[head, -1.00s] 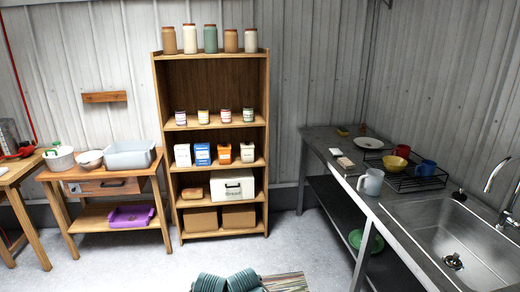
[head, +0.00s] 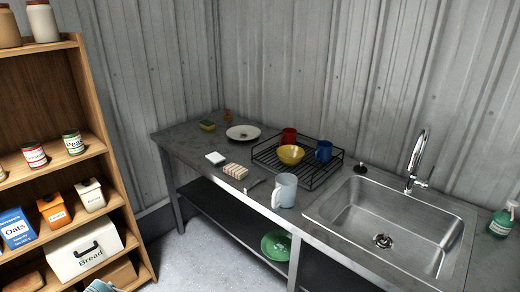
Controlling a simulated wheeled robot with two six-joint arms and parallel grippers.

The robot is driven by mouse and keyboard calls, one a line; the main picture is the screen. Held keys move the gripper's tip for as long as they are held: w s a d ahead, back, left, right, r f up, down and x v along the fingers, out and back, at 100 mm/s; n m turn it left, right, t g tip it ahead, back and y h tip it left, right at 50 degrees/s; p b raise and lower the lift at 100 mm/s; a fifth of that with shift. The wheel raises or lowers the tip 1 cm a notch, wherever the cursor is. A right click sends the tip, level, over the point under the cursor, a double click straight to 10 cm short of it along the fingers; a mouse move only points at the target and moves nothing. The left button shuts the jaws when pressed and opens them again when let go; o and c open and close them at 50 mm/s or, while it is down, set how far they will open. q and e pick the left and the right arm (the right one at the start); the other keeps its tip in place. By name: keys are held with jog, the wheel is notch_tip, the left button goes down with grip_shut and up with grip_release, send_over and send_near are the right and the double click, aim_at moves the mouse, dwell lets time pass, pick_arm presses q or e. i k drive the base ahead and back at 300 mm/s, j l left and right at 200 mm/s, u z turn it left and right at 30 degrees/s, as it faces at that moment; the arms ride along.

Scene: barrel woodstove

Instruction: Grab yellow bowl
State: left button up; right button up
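The yellow bowl (head: 290,155) sits upright in the black wire dish rack (head: 268,158) on the metal counter, left of the sink. A red mug (head: 289,136) stands behind it and a blue mug (head: 324,151) stands to its right, both in the rack. Neither of my grippers shows in the head view.
A light grey pitcher (head: 285,191) stands at the counter's front edge, before the rack. A white plate (head: 243,133), a sponge (head: 207,125) and small blocks (head: 235,171) lie to the left. The sink (head: 390,222) is at right; a wooden shelf (head: 75,130) stands at left.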

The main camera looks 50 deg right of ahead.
aim_at(289, 155)
jog(key=i+j+z, duration=0.15)
jog(key=i, duration=0.7)
jog(key=i+z, duration=0.35)
jog(key=i+j+z, duration=0.1)
jog(key=z, duration=0.3)
jog(key=i+j+z, duration=0.15)
jog(key=z, duration=0.3)
jog(key=i+j+z, duration=0.15)
jog(key=z, duration=0.3)
jog(key=j+z, duration=0.2)
jog(key=z, duration=0.25)
jog(key=i+j+z, duration=0.1)
jog(key=j+z, duration=0.2)
jog(key=z, duration=0.15)
jog(key=j+z, duration=0.25)
jog(key=z, duration=0.2)
jog(key=j+z, duration=0.25)
jog(key=z, duration=0.2)
jog(key=j+z, duration=0.25)
jog(key=z, duration=0.2)
jog(key=k, duration=0.05)
